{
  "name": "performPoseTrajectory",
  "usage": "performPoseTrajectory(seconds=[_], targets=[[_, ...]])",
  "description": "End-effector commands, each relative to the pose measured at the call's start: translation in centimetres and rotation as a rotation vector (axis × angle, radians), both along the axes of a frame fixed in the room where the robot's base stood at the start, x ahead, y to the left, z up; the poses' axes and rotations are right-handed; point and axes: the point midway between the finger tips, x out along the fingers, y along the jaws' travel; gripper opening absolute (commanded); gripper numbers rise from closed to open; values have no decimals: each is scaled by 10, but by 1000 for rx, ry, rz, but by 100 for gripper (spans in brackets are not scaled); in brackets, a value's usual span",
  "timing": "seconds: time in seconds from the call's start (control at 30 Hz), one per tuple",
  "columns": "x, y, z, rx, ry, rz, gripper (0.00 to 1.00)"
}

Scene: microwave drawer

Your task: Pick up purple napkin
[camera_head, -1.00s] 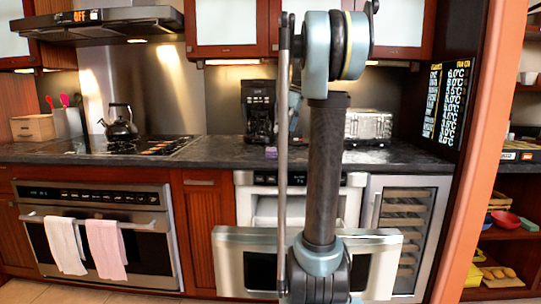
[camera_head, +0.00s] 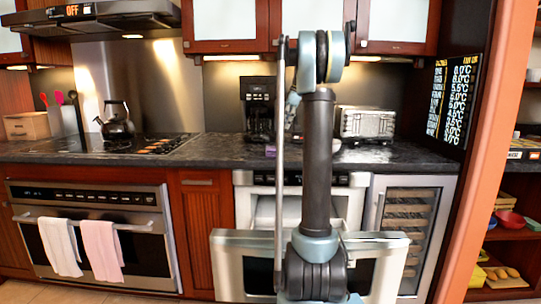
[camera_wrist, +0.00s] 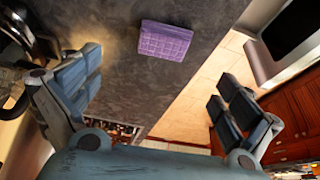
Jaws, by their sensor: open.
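The purple napkin (camera_wrist: 164,41) lies on the dark countertop (camera_wrist: 125,78) near its front edge, in the upper middle of the wrist view. In the head view the napkin (camera_head: 270,150) is a small purple patch in front of the coffee maker. My gripper (camera_wrist: 158,93) is open and empty, its fingers wide apart at the left and right of the wrist view. The napkin is ahead of the fingers and apart from them. In the head view my arm hides the gripper's fingers.
A coffee maker (camera_head: 259,108) stands behind the napkin and a toaster (camera_head: 365,123) to its right. A kettle (camera_head: 117,122) stands on the stove at left. Below the counter, the microwave drawer (camera_head: 226,262) is pulled out. Bare countertop surrounds the napkin.

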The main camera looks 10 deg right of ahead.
Motion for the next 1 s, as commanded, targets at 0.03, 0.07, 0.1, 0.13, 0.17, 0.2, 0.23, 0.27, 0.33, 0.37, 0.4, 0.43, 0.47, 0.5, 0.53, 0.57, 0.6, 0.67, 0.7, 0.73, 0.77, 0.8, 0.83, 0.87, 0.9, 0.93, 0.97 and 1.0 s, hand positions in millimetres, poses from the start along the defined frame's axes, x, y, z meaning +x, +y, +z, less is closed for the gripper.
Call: performPoseTrajectory(seconds=[0.03,0.07,0.1,0.13,0.17,0.2,0.23,0.27,0.33,0.37,0.4,0.43,0.47,0.5,0.53,0.57,0.6,0.67,0.7,0.73,0.77,0.8,0.83,0.87,0.9,0.93,0.97,1.0], targets=[[0,4,-9,0,0,1,98],[0,6,-13,0,0,0,98],[0,9,-20,0,0,0,98],[1,11,-25,0,0,0,98],[1,13,-30,0,1,0,98],[1,15,-36,0,1,0,98],[1,17,-40,0,1,0,98],[1,18,-44,0,1,0,98],[2,21,-52,0,1,0,98],[2,22,-54,0,0,-1,98],[2,23,-57,0,0,-1,98],[2,24,-59,0,0,-1,98],[2,24,-60,0,0,-1,98],[2,25,-61,0,0,-1,98],[2,26,-63,0,0,-1,98],[2,26,-64,0,0,-1,98],[2,28,-67,0,1,-1,98],[1,30,-73,0,1,-1,98],[0,33,-78,0,1,-1,98],[0,35,-82,0,1,-1,98],[-1,36,-86,0,1,-1,98],[-2,38,-91,0,1,-1,98],[-1,40,-95,0,0,0,98],[-1,41,-98,0,0,-1,98],[-1,42,-102,0,0,-1,98],[0,43,-104,0,0,-1,98],[0,44,-106,0,0,-1,98],[0,45,-108,0,0,-1,98]])
